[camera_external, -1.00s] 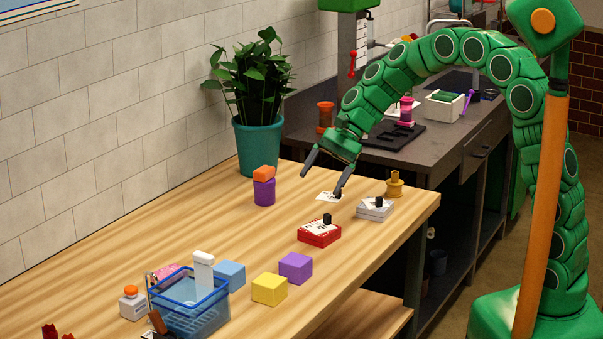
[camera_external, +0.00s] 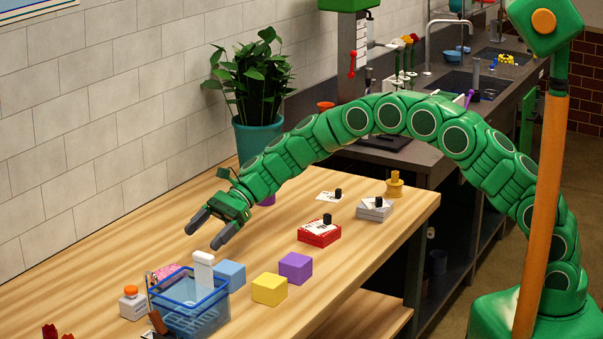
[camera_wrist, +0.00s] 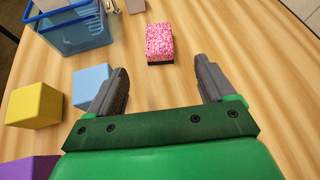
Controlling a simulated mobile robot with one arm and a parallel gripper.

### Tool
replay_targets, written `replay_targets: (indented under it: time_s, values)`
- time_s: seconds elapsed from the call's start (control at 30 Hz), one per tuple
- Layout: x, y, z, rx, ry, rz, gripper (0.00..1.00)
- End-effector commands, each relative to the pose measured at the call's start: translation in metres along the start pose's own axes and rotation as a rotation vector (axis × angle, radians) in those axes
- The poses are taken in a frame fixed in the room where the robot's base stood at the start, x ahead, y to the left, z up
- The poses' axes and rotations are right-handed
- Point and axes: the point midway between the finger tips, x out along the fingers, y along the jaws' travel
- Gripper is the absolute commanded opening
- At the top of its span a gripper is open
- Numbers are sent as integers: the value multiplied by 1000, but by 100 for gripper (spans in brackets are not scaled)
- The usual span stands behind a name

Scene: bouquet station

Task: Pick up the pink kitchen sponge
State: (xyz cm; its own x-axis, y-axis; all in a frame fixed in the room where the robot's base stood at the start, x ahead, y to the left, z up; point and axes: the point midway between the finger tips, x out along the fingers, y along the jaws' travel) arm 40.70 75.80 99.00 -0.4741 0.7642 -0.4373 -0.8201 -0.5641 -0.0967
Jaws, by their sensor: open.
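The pink kitchen sponge (camera_wrist: 159,41) is a speckled pink block with a dark underside. In the wrist view it lies on the wooden table beyond my fingertips, roughly between their lines. In the external view the sponge (camera_external: 166,271) shows only in part, behind the blue basket. My gripper (camera_external: 207,238) is open and empty above the table, behind and to the right of the basket. Its two spread fingers also show in the wrist view (camera_wrist: 163,78), apart from the sponge.
A blue basket (camera_external: 188,318) stands close to the sponge, with a white bottle at its rim. A blue cube (camera_external: 231,275), yellow cube (camera_external: 268,289) and purple cube (camera_external: 295,267) stand nearby. The table (camera_wrist: 245,45) right of the sponge is clear in the wrist view.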

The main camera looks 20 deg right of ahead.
Motion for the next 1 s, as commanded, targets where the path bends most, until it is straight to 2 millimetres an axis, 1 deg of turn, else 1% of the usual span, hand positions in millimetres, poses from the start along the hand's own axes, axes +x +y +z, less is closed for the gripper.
replay_targets:
  time_s: [0.03, 0.1, 0.2, 0.3, 0.47, 0.63, 0.87, 1.0]
  values:
    - [16, 0, -2, 21, -12, 4, 83]
    - [33, -1, -4, 51, -27, 5, 83]
    - [50, -4, -3, 80, -46, 4, 83]
    - [59, -5, -2, 96, -57, 3, 83]
    - [70, -5, -3, 106, -61, 3, 83]
    - [86, -3, -3, 107, -60, 5, 83]
    - [99, -1, -3, 107, -60, 5, 83]
    - [116, 3, -4, 105, -60, 6, 83]
